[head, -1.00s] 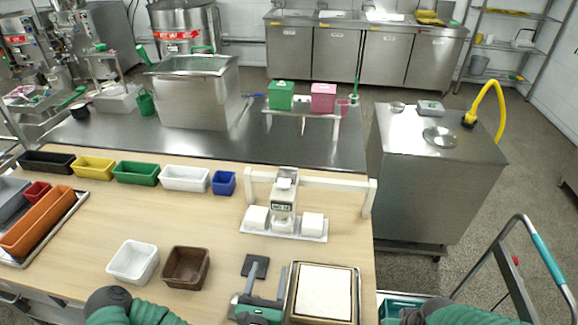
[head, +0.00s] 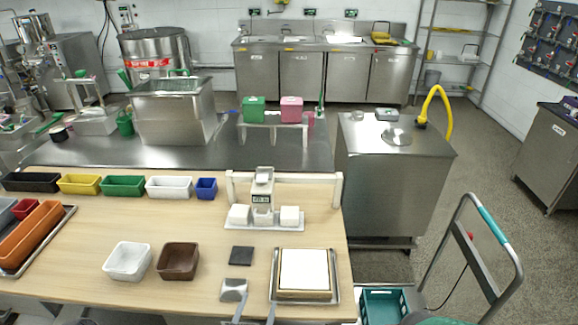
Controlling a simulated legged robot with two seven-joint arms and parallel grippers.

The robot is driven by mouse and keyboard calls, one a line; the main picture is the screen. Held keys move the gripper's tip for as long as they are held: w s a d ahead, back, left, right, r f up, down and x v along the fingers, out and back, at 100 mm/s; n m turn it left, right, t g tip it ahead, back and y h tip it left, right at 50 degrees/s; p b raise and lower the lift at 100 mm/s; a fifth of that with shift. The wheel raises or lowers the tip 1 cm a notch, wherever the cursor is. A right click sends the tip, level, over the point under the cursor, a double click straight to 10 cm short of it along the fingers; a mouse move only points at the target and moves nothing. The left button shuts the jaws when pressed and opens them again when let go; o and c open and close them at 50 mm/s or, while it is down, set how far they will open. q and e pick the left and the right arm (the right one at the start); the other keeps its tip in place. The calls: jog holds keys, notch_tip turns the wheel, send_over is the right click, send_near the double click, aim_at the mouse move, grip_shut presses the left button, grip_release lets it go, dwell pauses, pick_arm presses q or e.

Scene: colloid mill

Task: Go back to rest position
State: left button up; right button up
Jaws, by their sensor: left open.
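My left gripper (head: 254,316) shows only as grey fingertips at the bottom edge of the head view. The fingers are apart with nothing between them. They are just below a small silver scoop-like piece (head: 233,290) on the wooden table (head: 210,227). The rest of the left arm is out of the picture.
A metal tray (head: 274,287) with a framed white slab (head: 304,270) lies right of the left fingertips. A black square (head: 241,256), white bin (head: 128,261) and brown bin (head: 178,261) are nearby. A white scale (head: 263,203) stands behind. A trolley handle (head: 497,240) is at right.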

pick_arm(q)
jog(key=s+d+f+m+g+h, duration=0.1)
jog(key=d+f+m+g+h, duration=0.3)
jog(key=m, duration=0.7)
jog(key=s+a+f+m+g+y, duration=0.2)
jog(key=s+a+f+m+g, duration=0.3)
jog(key=m, duration=0.4)
jog(key=s+a+r+m+g+y, duration=0.2)
jog(key=s+a+r+m, duration=0.2)
jog(key=a+r+m, duration=0.1)
jog(key=s+a+r+m+g+y, duration=0.3)
jog(key=a+r+m, duration=0.2)
jog(key=r, duration=0.3)
jog(key=shift+s+a+r+m, duration=0.25)
jog(key=shift+s+a+m, duration=0.1)
jog(key=shift+m, duration=0.25)
jog(key=shift+d, duration=0.15)
